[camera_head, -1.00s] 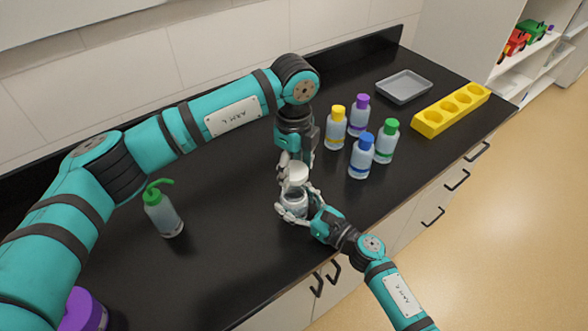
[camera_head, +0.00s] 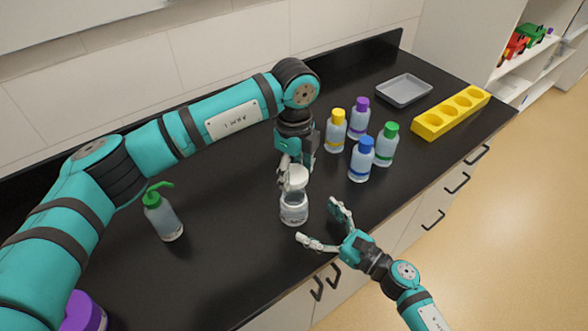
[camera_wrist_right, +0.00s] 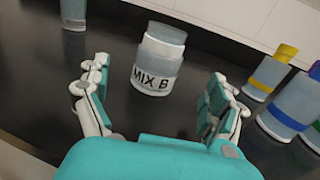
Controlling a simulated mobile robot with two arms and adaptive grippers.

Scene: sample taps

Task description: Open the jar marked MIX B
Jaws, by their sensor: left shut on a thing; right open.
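The jar marked MIX B (camera_head: 294,209) stands upright on the black counter. Its label reads clearly in the right wrist view (camera_wrist_right: 157,75), where its bare glass neck shows on top. My left gripper (camera_head: 291,178) is shut on a white lid (camera_head: 298,175) and holds it over the jar. The lid looks clear of the neck, though the head view overlaps them. My right gripper (camera_head: 322,226) is open and empty, in front of the jar with its fingers spread apart. In the right wrist view the jar stands beyond and between the fingers (camera_wrist_right: 160,95), untouched.
Bottles with yellow (camera_head: 335,132), purple (camera_head: 358,120), blue (camera_head: 361,160) and green (camera_head: 386,147) caps stand right of the jar. A grey tray (camera_head: 404,90) and yellow rack (camera_head: 451,113) lie farther right. A green-topped wash bottle (camera_head: 163,214) stands left.

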